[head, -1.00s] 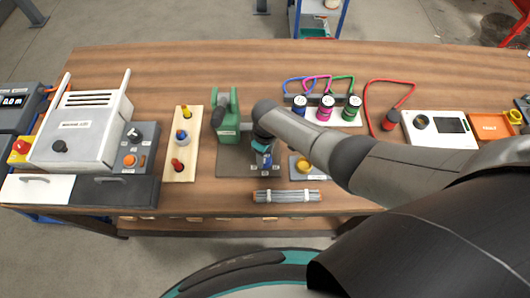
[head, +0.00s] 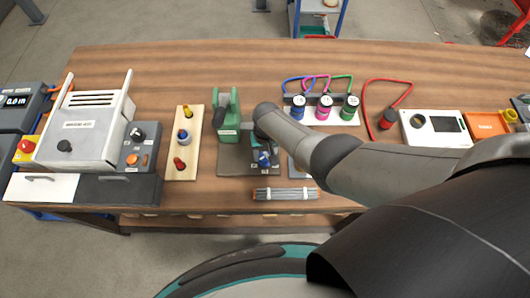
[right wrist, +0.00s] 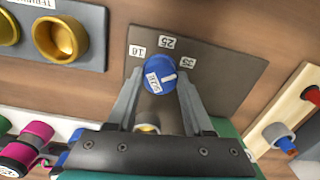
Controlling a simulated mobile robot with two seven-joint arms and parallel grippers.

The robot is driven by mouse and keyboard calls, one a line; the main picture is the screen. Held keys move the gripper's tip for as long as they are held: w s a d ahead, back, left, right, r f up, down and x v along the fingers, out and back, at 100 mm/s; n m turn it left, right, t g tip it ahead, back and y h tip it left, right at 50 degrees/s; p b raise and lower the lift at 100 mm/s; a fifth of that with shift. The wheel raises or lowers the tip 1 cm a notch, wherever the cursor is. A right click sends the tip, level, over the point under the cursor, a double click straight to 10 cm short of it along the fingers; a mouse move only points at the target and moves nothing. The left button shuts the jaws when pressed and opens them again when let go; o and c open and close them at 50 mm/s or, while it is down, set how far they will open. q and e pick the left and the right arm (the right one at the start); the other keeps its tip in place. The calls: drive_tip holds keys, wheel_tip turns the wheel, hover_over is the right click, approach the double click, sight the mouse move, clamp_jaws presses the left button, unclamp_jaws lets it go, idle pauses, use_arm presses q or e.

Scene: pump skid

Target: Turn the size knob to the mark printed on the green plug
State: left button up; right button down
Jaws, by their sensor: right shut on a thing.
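The size knob (right wrist: 160,74) is blue, with a white pointer line and a small printed label on top. It stands on a dark plate (right wrist: 225,66) with marks 16, 25 and one that looks like 35. The line is tilted toward the right-hand mark in the right wrist view; its exact alignment is unclear. My right gripper (right wrist: 160,80) is shut on the knob, a finger on either side. In the head view the knob (head: 264,158) shows just below my right wrist. The green plug (head: 349,107) stands upright at the back right; its print is too small to read.
Blue (head: 298,107) and magenta (head: 323,107) plugs stand beside the green one. A green vise-like device (head: 228,115) adjoins the knob's plate. A board with coloured pegs (head: 183,145) lies left of it. A bundle of grey rods (head: 286,194) lies in front.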

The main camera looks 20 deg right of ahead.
sight(265, 156)
drive_tip(key=shift+m, duration=0.6)
drive_tip(key=shift+c, duration=1.4)
unclamp_jaws()
drive_tip(key=shift+r, duration=0.1)
wheel_tip(265, 156, up, 5)
drive_tip(key=p, duration=0.4)
drive_tip(key=shift+r, duration=0.15)
wheel_tip(265, 156, up, 10)
drive_tip(key=shift+d, duration=0.2)
drive_tip(key=shift+s, duration=0.1)
drive_tip(key=shift+s, duration=0.1)
